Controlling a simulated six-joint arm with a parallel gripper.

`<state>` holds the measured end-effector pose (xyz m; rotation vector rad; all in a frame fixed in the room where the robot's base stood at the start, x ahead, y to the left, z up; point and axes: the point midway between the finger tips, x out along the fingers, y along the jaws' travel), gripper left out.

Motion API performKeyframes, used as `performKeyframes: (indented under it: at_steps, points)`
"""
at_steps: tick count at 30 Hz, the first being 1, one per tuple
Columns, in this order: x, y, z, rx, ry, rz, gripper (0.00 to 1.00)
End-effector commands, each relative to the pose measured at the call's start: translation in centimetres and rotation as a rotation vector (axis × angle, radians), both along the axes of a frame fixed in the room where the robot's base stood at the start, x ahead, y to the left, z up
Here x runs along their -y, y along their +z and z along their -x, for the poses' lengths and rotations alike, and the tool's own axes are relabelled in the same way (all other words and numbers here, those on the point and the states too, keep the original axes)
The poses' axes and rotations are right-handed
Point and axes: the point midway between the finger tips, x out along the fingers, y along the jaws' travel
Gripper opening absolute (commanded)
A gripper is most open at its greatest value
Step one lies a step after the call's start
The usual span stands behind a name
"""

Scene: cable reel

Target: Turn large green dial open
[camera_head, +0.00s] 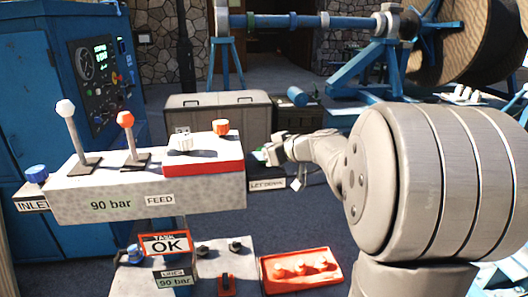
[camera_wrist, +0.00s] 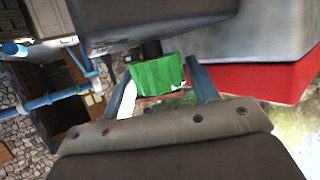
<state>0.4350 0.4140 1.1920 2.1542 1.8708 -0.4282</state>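The green dial (camera_wrist: 157,76) shows in the wrist view as a green block on a dark stem, below a dark grey body. A narrow gap shows at the right finger; contact at the left finger cannot be told. The dial's marking is hidden.
The console (camera_head: 150,195) carries two levers, a red block (camera_head: 203,168) and labels reading 90 bar and FEED. A blue cabinet (camera_head: 40,100) is at left, a grey case (camera_head: 217,115) behind.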

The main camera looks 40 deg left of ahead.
Motion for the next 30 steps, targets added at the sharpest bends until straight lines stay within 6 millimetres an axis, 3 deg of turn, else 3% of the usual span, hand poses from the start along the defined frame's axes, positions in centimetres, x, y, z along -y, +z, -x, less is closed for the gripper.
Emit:
performKeyframes:
  at_steps: [1, 5, 16, 30]
  points:
    - [0.01, 0.0, 0.0, 0.0, 0.0, 0.0, 0.43]
    - [0.02, 0.0, 0.0, 0.0, 0.0, 0.0, 0.2]
    - [-0.03, 0.0, 0.15, 0.0, -0.069, 0.001, 0.2]
    - [-0.02, -0.01, 0.17, 0.001, -0.379, 0.0, 0.2]
